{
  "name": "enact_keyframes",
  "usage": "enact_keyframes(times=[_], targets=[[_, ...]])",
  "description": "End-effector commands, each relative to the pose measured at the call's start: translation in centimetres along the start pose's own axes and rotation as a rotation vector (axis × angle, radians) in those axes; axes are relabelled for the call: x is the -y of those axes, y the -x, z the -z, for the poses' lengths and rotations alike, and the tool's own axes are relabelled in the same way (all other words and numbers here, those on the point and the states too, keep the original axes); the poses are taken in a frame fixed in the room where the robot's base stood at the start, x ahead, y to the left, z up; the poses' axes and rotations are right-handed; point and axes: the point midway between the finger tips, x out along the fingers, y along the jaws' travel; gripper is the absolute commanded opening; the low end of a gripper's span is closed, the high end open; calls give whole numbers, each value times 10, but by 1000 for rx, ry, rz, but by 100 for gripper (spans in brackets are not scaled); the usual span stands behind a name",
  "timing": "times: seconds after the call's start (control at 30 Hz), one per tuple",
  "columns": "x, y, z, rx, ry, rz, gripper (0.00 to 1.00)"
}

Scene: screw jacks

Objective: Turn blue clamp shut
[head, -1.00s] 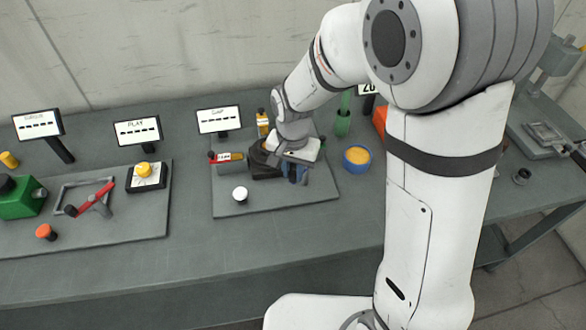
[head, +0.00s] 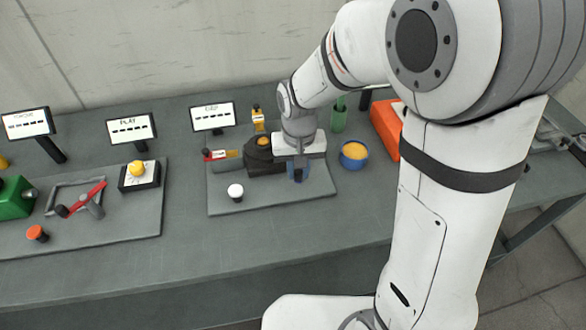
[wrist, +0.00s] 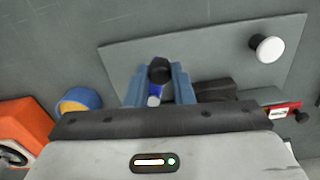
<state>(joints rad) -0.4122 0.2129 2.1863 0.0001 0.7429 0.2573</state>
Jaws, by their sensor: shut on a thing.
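The blue clamp (head: 298,173) stands on the right part of the grey board and is mostly hidden by my gripper in the head view. In the wrist view, a dark round knob and a blue shaft (wrist: 155,95) show between the fingers. My gripper (wrist: 158,85) points down and is shut on this part, one bluish finger on each side. The lower body of the clamp is hidden in both views.
A dark block with a yellow top (head: 264,150) stands just left of my gripper. A white knob (head: 235,191) is at the board's front left. The front table is clear.

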Motion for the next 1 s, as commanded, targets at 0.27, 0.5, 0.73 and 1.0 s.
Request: enact_keyframes(times=[0.27,0.5,0.73,1.0], targets=[[-15,-1,-1,-3,260,0,0],[-27,0,1,-4,488,0,0],[-38,0,5,-4,705,-1,0],[-48,0,11,-4,932,-1,0]])
